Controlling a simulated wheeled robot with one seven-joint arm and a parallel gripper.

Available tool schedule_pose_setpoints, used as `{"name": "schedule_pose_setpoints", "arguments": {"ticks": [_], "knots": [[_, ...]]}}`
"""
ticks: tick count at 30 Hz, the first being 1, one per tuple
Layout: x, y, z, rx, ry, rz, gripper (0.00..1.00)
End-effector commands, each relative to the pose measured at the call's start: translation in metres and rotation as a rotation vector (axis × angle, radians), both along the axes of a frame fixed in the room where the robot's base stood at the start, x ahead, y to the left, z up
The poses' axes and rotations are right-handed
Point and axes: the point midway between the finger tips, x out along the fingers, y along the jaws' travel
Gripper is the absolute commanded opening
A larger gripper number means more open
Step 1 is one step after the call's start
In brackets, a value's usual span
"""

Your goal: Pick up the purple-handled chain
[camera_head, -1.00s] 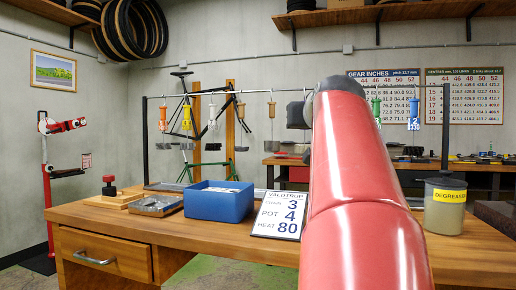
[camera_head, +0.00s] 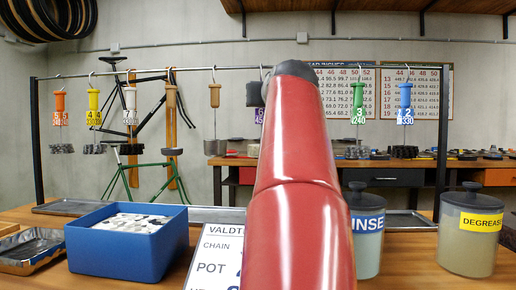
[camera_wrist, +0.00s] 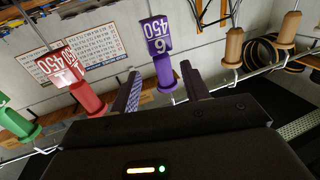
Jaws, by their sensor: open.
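The purple handle (camera_wrist: 165,79) hangs in the wrist view with a white-numbered purple tag on it. In the head view only a sliver of its purple tag (camera_head: 259,115) shows beside my red arm. My gripper (camera_wrist: 160,70) is open and empty. In the wrist view its two dark fingers stand to the left and right of the purple handle, with gaps on both sides. I cannot tell how deep the handle lies between them. The chain below the handle is hidden.
Neighbouring hangers on the same rail (camera_head: 225,68) are a red handle (camera_wrist: 88,97) on one side and a tan handle (camera_wrist: 233,45) on the other. A blue bin (camera_head: 128,245), a rinse jar (camera_head: 362,245) and a degreaser jar (camera_head: 471,250) stand on the bench.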

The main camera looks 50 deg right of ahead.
Motion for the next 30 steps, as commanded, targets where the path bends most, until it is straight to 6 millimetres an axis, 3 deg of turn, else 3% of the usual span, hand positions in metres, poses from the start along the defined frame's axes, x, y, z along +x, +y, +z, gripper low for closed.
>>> {"name": "schedule_pose_setpoints", "arguments": {"ticks": [18, 25, 30], "knots": [[0.060, -0.041, -0.007, 0.003, 0.000, 0.000, 0.46], [0.062, -0.042, -0.009, 0.001, 0.000, 0.000, 0.46], [0.062, -0.042, -0.009, 0.001, 0.000, -0.001, 0.27]]}}
